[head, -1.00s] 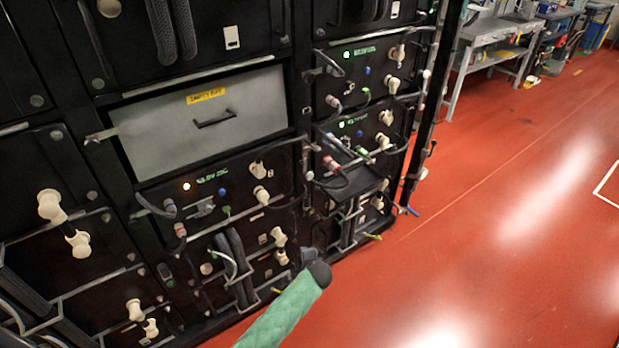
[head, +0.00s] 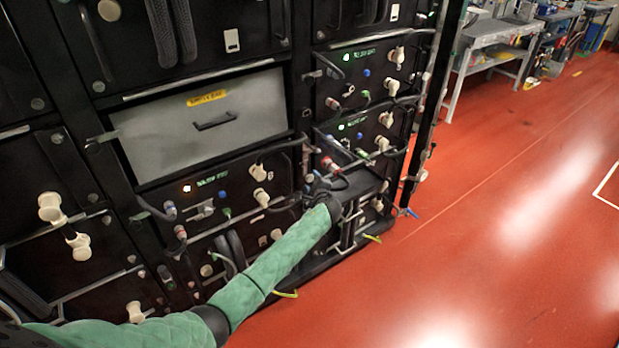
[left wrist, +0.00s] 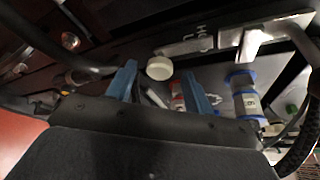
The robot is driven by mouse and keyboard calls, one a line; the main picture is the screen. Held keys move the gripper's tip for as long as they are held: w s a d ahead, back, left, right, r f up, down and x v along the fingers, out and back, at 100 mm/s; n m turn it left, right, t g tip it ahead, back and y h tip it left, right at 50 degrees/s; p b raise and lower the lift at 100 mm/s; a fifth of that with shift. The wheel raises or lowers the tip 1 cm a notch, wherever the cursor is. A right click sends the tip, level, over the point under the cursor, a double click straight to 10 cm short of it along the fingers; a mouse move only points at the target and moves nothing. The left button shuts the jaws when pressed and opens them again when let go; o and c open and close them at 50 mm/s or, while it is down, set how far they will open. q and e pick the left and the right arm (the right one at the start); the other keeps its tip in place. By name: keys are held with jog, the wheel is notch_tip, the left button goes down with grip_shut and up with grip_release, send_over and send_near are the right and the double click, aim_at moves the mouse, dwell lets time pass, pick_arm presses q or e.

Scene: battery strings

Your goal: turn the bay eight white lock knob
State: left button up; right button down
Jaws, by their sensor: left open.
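In the left wrist view a round white knob (left wrist: 160,67) sits on the dark rack front, in the gap between the fingertips of my left gripper (left wrist: 160,78). The two blue fingers are spread apart, one on either side of it. I cannot tell whether they touch it. Several white knobs show on the rack, such as one on the left module (head: 261,197) and one on the right (head: 383,143). The bay numbers are not readable.
A red-tipped connector (head: 330,164) and dark cables lie close around the gripper. A blue-banded cylinder (left wrist: 243,95) stands right of the fingers in the wrist view. A black post (head: 425,110) rises at the rack's right edge. The red floor (head: 480,240) is clear.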

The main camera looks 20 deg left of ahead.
aim_at(310, 179)
pick_arm(q)
jog(key=shift+x, duration=1.75)
pick_arm(e)
jog(key=shift+s+d+f, duration=0.1)
jog(key=shift+s+f, duration=0.1)
jog(key=shift+f, duration=0.55)
jog(key=shift+s+d+f, duration=0.1)
jog(key=shift+s+f, duration=0.05)
jog(key=shift+f, duration=0.55)
pick_arm(q)
jog(key=shift+c, duration=0.4)
jog(key=c, duration=0.9)
pick_arm(e)
jog(key=shift+a, duration=0.1)
